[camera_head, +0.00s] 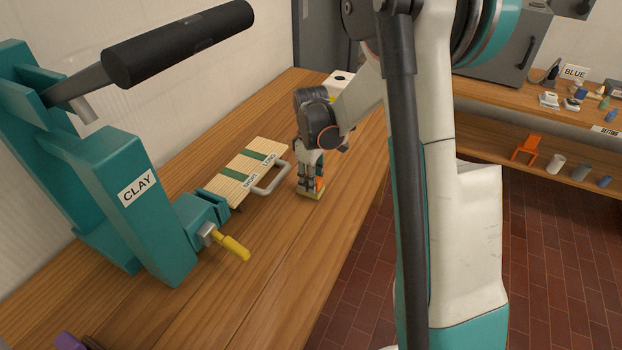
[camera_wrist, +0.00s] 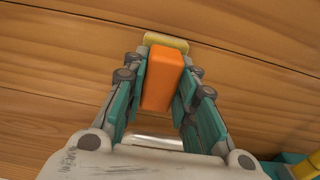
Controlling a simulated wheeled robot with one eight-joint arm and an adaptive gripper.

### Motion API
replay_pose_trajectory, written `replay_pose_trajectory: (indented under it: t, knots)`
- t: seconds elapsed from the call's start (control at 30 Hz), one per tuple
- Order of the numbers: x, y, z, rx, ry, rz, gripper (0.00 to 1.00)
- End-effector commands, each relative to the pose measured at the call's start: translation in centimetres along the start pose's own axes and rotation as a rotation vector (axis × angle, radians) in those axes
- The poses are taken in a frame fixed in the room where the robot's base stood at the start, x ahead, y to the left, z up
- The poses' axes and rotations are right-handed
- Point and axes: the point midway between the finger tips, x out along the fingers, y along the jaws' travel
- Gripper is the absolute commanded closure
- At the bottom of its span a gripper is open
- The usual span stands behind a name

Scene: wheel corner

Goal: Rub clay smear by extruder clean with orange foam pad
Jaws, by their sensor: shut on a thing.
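The orange foam pad (camera_wrist: 162,80) is an orange block with a pale yellow layer at its far end in the wrist view. My gripper (camera_wrist: 160,90) is shut on its two sides. In the head view my gripper (camera_head: 311,182) points down at the workbench, right of the slatted board. The pad's yellow base (camera_head: 311,195) is at the bench top; whether it touches the wood I cannot tell. I cannot make out a clay smear in either view.
A slatted wooden board (camera_head: 246,170) with green stripes and a grey handle (camera_head: 271,180) lies between extruder and gripper. The extruder's black-gripped lever (camera_head: 180,45) juts over the bench. A shelf (camera_head: 490,92) with small items stands far right.

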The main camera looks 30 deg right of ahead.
Motion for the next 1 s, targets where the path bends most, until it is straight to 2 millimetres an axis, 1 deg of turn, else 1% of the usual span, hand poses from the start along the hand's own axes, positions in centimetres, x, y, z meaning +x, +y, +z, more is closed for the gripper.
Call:
replay_pose_trajectory:
  t: [0.57, 0.73, 1.0]
  knots:
    - [1.08, 0.01, 0.0, 0.0, 0.0, 0.0, 0.93]
    - [1.0, 0.15, 0.01, 0.0, 0.0, 0.0, 0.93]
    - [0.83, 0.91, 0.03, 0.0, 0.0, 0.0, 0.93]
